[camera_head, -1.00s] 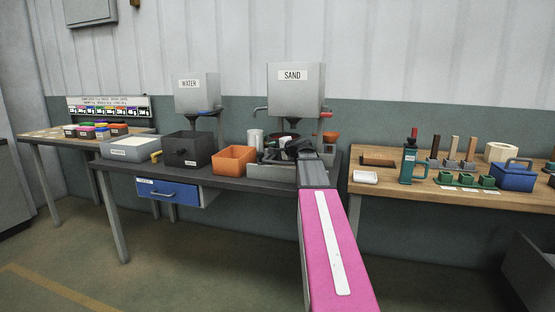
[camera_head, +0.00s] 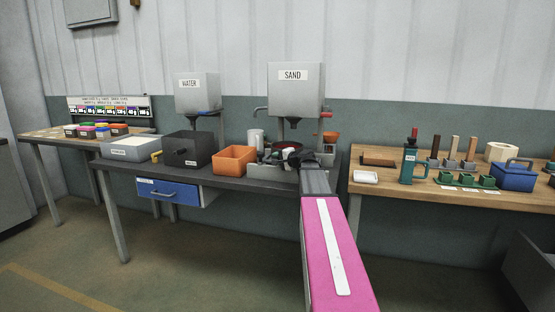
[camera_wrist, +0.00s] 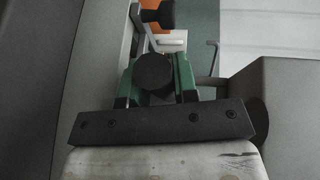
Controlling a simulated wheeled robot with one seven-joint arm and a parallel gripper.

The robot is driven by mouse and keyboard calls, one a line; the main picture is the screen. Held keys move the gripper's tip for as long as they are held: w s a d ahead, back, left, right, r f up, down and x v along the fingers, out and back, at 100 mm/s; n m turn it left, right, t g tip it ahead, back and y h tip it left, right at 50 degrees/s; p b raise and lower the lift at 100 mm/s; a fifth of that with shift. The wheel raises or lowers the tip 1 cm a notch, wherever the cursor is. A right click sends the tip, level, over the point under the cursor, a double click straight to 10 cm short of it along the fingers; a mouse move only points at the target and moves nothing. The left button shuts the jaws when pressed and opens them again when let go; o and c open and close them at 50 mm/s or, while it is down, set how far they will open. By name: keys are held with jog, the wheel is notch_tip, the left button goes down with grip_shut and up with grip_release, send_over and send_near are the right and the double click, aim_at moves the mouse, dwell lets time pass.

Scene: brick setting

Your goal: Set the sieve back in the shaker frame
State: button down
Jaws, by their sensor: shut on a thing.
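The sieve (camera_head: 285,146) looks like a dark round pan with a reddish inside, under the SAND hopper in the head view. My gripper (camera_head: 301,158) is at its right side, small and partly hidden by my wrist. In the wrist view my gripper's green fingers (camera_wrist: 155,88) are closed around a black round-ended part (camera_wrist: 154,71), which appears to be the sieve's handle. The shaker frame seems to be the low grey structure (camera_head: 265,172) on the dark table, just under the sieve. Whether the sieve touches it cannot be told.
The SAND hopper (camera_head: 295,90) and WATER hopper (camera_head: 197,95) stand behind. An orange bin (camera_head: 233,160), a black box (camera_head: 187,149) and a white cup (camera_head: 256,138) are left of the frame. A small orange bowl (camera_head: 331,137) is at right. A wooden bench (camera_head: 400,188) holds tools.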

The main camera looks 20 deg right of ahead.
jog(key=shift+f, duration=0.2)
jog(key=c, duration=0.9)
grip_release()
jog(key=shift+f, duration=0.1)
jog(key=shift+r, duration=0.4)
jog(key=v, duration=1.2)
jog(key=shift+r, duration=0.1)
jog(key=s+a+f+n+g, duration=0.2)
jog(key=a+f+g, duration=0.1)
jog(key=a+f, duration=0.35)
jog(key=s+a+f+n+g, duration=0.1)
jog(key=s+a+f+g, duration=0.1)
jog(key=a+f, duration=0.45)
jog(key=s+a+f+n+g+h, duration=0.2)
jog(key=s+a+f+g, duration=0.1)
jog(key=s+f, duration=0.3)
jog(key=s+a+f+n+g+h, duration=0.3)
jog(key=s+f, duration=0.4)
jog(key=f, duration=0.3)
jog(key=s+a+f+n+g+h, duration=0.2)
jog(key=s+f, duration=0.4)
jog(key=f, duration=0.3)
jog(key=shift+s+a+n+g+h, duration=0.4)
jog(key=shift+a+n+g, duration=0.2)
jog(key=shift+a, duration=0.2)
